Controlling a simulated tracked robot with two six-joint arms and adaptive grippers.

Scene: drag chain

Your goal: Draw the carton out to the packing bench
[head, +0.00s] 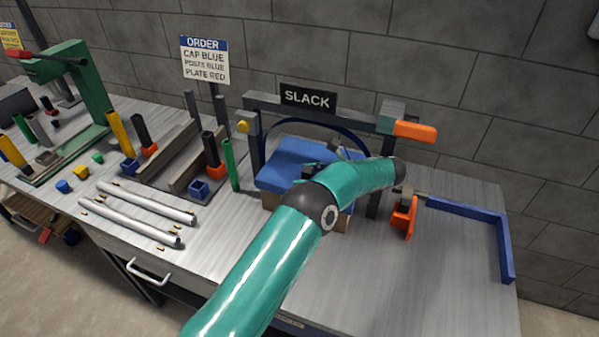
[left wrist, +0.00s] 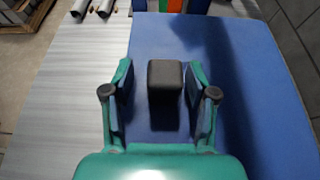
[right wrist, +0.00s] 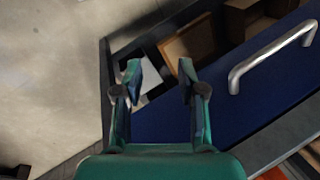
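The carton is a box with a blue top (head: 282,162) and brown lower sides (head: 270,199), standing under the frame with the SLACK sign (head: 308,97). My left arm hides much of it. My left gripper (left wrist: 164,72) is open above the blue top, its fingers on either side of a dark block (left wrist: 165,80). Gaps show between both fingers and the block. In the head view this gripper is small and partly hidden behind my arm. My right gripper (right wrist: 160,82) is open and appears empty, above a blue drawer-like front with a metal handle (right wrist: 270,55). It is not visible in the head view.
An orange lever (head: 415,131) sits on the frame's right end. An orange clamp (head: 404,216) and a blue L-shaped rail (head: 465,212) lie to the right. White tubes (head: 145,205), coloured posts and small blocks occupy the left. The bench's front right (head: 430,290) is bare.

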